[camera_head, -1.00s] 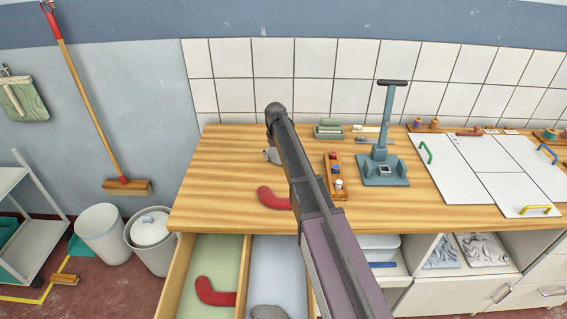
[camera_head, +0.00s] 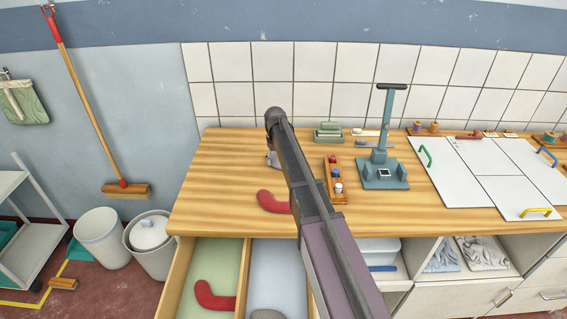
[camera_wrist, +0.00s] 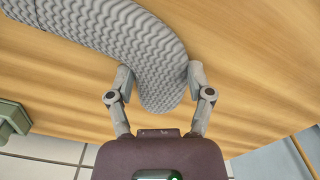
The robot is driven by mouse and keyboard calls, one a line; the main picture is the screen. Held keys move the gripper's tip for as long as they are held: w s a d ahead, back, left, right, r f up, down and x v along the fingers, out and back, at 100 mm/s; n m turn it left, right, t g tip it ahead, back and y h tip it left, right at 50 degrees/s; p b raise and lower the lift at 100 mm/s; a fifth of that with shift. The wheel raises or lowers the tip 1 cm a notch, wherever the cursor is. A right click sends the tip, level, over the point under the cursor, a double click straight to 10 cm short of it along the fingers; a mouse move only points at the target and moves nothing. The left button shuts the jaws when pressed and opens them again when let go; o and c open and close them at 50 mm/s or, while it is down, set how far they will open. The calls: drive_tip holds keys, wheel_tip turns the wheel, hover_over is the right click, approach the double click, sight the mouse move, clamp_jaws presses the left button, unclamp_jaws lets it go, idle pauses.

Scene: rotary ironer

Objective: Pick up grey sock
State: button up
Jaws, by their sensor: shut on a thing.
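A grey knitted sock (camera_wrist: 135,45) is close up in the wrist view, its rounded end between the two fingers of my gripper (camera_wrist: 158,80). The fingers are shut on it, one on each side. The rest of the sock curves away to the upper left over the wooden counter (camera_wrist: 260,75); whether it touches the wood I cannot tell. In the head view my arm hides most of the gripper and the held sock. Another grey knitted piece (camera_head: 268,314) shows at the bottom edge of that view, in the pale blue drawer compartment (camera_head: 277,270).
A red sock (camera_head: 272,202) lies on the counter beside my arm, and another red sock (camera_head: 212,296) lies in the green drawer compartment (camera_head: 215,258). A spool rack (camera_head: 335,180) and a blue press stand (camera_head: 383,174) stand right of my arm. The counter's left part is clear.

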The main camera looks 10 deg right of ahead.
sight(276, 160)
drive_tip(key=shift+r, duration=0.15)
idle(0.3)
wheel_tip(276, 160, up, 3)
drive_tip(key=p, duration=0.3)
drive_tip(key=s, duration=0.5)
drive_tip(key=s+r+p, duration=0.1)
drive_tip(key=s, duration=0.4)
drive_tip(key=s+d+p, duration=0.1)
drive_tip(key=s, duration=0.5)
drive_tip(key=shift+d+r, duration=0.1)
drive_tip(key=shift+r, duration=0.2)
